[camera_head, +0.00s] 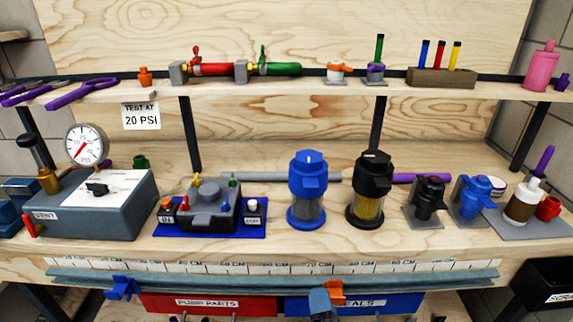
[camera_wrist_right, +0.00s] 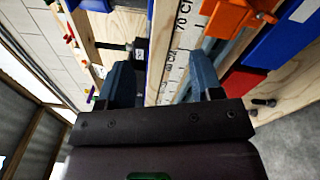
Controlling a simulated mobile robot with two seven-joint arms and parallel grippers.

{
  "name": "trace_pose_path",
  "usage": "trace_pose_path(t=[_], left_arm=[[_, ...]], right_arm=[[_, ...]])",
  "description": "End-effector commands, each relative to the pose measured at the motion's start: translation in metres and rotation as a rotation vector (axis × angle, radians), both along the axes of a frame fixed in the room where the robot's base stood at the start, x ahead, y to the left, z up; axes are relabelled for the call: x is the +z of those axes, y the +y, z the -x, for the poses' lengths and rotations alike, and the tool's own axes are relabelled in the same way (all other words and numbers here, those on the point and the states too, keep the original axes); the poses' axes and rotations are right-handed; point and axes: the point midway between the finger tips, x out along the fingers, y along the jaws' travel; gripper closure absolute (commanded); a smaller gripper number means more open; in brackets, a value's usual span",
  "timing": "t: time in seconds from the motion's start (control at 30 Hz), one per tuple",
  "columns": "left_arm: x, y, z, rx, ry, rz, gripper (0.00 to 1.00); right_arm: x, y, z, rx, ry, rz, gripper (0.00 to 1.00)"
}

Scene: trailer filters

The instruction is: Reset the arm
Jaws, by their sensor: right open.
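My right gripper (camera_head: 322,303) shows at the bottom middle of the head view, in front of the bench edge and beside an orange clamp (camera_head: 333,290). In the right wrist view, its two blue-grey fingers (camera_wrist_right: 162,82) are spread apart with nothing between them. The bench's ruler strip and front edge lie beyond the fingers. The orange clamp also shows at the upper right of the wrist view (camera_wrist_right: 238,15). My left gripper is in neither view.
A blue-topped filter (camera_head: 308,190) and a black-topped filter (camera_head: 370,190) stand upright on the bench. A test box with a gauge (camera_head: 95,205) is at left. A blue clamp (camera_head: 122,288) sits on the front edge. Red (camera_head: 208,311) and blue (camera_head: 400,304) bins are below.

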Motion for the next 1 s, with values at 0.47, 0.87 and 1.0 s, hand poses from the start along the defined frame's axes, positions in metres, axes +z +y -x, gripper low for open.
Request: trace_pose_path(t=[0.47,0.87,1.0], left_arm=[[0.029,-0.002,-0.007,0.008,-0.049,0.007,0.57],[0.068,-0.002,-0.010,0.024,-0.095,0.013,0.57],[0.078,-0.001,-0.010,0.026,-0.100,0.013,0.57]], right_arm=[[-0.028,-0.058,0.039,-0.050,0.445,-1.023,0.40],[-0.035,-0.157,0.137,-0.337,0.519,-1.716,0.40],[-0.043,-0.189,0.181,-0.461,0.499,-1.739,0.40]])
